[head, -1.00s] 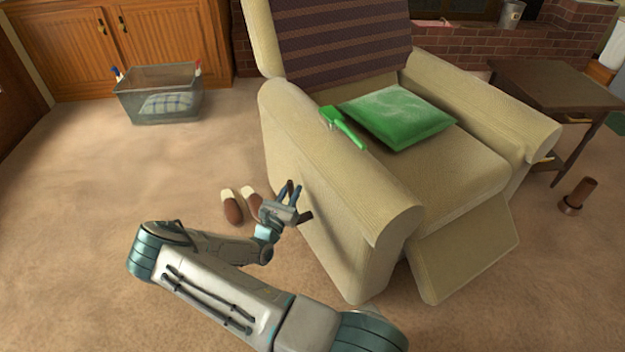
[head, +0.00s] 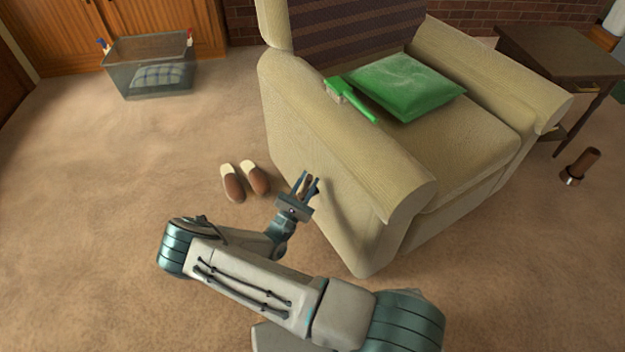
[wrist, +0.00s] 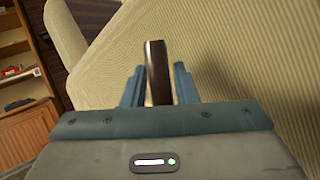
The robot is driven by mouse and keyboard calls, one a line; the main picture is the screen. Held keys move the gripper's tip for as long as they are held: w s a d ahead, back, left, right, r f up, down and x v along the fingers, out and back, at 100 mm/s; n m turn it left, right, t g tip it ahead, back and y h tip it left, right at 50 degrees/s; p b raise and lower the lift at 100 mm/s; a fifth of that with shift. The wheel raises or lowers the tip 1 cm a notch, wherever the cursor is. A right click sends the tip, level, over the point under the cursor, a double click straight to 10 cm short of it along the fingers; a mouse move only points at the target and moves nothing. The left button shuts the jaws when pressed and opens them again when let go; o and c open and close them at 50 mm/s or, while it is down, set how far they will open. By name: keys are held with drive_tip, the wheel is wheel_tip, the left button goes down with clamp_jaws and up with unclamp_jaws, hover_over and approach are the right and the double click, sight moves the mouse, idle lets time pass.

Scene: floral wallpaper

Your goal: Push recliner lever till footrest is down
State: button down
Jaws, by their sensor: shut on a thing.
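The beige recliner (head: 345,150) stands right of centre in the head view, its near side facing my arm. Its footrest does not show in front of the seat now; the front looks closed. My gripper (head: 307,183) is at the recliner's near side, below the armrest. In the wrist view the dark brown lever (wrist: 157,72) stands between the two blue fingers of my gripper (wrist: 158,84), against the beige side. The fingers are shut on the lever. In the head view the lever is mostly hidden by the fingers.
A green cushion (head: 408,87) lies on the seat and a green brush (head: 350,98) on the near armrest. Slippers (head: 243,180) lie on the carpet left of my gripper. A clear bin (head: 150,68) stands at the back left. A dark side table (head: 565,62) stands right.

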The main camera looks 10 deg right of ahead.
drive_tip(key=shift+s+d+f, duration=0.3)
drive_tip(key=shift+s+f, duration=0.1)
drive_tip(key=shift+s, duration=0.1)
drive_tip(key=c, duration=1.5)
unclamp_jaws()
drive_tip(key=shift+s+d, duration=0.1)
drive_tip(key=shift+o, duration=0.2)
drive_tip(key=shift+s+a+f, duration=0.15)
drive_tip(key=shift+s+a, duration=0.05)
drive_tip(key=shift+a, duration=0.2)
drive_tip(key=p+v, duration=0.1)
drive_tip(key=v, duration=1.1)
drive_tip(key=shift+a+f+p, duration=0.2)
drive_tip(key=shift+a+p, duration=0.15)
drive_tip(key=shift+p, duration=0.05)
